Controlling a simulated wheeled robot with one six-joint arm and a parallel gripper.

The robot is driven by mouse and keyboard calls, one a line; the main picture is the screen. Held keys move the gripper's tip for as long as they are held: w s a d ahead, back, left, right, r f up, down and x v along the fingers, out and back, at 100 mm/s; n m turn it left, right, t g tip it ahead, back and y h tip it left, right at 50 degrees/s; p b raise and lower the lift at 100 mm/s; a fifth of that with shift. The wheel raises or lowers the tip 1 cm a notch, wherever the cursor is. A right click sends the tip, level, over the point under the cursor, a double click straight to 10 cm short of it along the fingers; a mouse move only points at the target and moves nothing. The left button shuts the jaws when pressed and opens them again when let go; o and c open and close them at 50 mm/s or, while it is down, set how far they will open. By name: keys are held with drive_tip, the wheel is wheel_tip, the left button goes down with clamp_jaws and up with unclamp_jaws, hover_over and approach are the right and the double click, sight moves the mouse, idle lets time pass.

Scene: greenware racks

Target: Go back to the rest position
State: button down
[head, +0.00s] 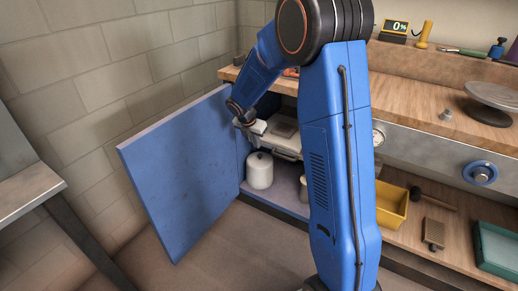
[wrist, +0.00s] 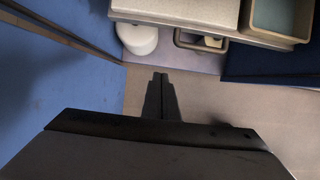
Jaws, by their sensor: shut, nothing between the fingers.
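My gripper (head: 256,130) is at the end of my blue arm, just right of the open blue cabinet door (head: 183,172). In the wrist view my gripper (wrist: 161,78) points over bare floor with its fingers together and nothing between them. A white lidded jar (head: 260,170) stands inside the open cabinet beyond the gripper; it also shows in the wrist view (wrist: 138,38). The gripper appears apart from the jar. Whether it touches the door cannot be told. My arm hides part of the cabinet and bench.
A wooden workbench (head: 430,102) runs along the back with a grey turntable (head: 494,97) on it. A yellow bin (head: 391,206), a mallet and a teal tray (head: 498,250) sit on the lower shelf. A table (head: 27,193) stands at far left. Floor in front is clear.

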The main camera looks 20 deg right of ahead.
drive_tip(key=s+a+r+m+y, duration=0.1)
drive_tip(key=s+a+r+m, duration=0.1)
drive_tip(key=s+r+m, duration=1.35)
drive_tip(key=s+a+r+m+t+y, duration=0.1)
drive_tip(key=s+m, duration=0.4)
drive_tip(key=s, duration=0.9)
drive_tip(key=s+a+r+m+t+y, duration=0.1)
drive_tip(key=s+m, duration=0.3)
drive_tip(key=s, duration=1)
drive_tip(key=shift+a+m+y, duration=0.3)
drive_tip(key=shift+a+m, duration=0.05)
drive_tip(key=shift+a, duration=0.55)
